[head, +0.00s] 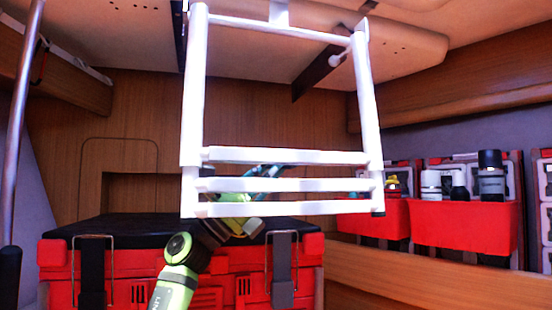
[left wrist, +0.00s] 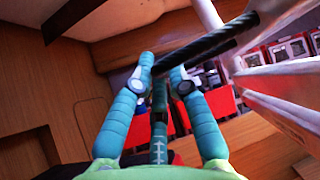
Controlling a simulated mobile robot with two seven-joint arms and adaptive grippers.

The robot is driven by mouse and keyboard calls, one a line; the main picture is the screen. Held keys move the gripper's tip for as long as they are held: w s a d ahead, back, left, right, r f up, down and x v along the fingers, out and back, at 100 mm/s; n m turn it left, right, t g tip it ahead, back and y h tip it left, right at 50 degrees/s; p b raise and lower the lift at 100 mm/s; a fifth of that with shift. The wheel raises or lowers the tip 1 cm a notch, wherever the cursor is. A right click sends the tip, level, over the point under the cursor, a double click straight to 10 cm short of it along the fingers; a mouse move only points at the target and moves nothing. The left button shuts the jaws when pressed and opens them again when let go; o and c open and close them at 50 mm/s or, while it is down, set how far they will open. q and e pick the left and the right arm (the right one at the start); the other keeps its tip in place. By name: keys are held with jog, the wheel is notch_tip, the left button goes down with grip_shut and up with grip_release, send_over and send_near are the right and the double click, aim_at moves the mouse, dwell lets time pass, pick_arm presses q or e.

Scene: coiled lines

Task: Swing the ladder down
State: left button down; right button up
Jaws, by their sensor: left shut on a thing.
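The white ladder (head: 192,100) hangs below the ceiling in the head view, with several rungs close together at its lower end. It also shows at the right of the left wrist view (left wrist: 280,85). My left gripper (head: 264,170) is behind the lower rungs in the head view, partly hidden by them. In the left wrist view its teal fingers (left wrist: 162,70) are closed at the end of a dark bar (left wrist: 215,40). How this bar joins the ladder cannot be made out. My right gripper is in neither view.
A red chest (head: 140,265) with a dark top and metal latches stands below the ladder. Red holders (head: 463,228) with bottles line the right wall above a wooden ledge (head: 430,278). A metal pole (head: 22,90) stands at the far left.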

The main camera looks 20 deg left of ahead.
pick_arm(q)
jog(key=shift+w+a+r+p, duration=0.6)
jog(key=shift+w+a+r, duration=0.2)
jog(key=shift+a, duration=0.1)
jog(key=c, duration=1.3)
grip_release()
jog(key=shift+d, duration=0.1)
jog(key=shift+o, duration=0.5)
jog(key=shift+d, duration=0.1)
jog(key=shift+s+d+f, duration=0.1)
jog(key=shift+s+d, duration=0.05)
jog(key=shift+d, duration=0.05)
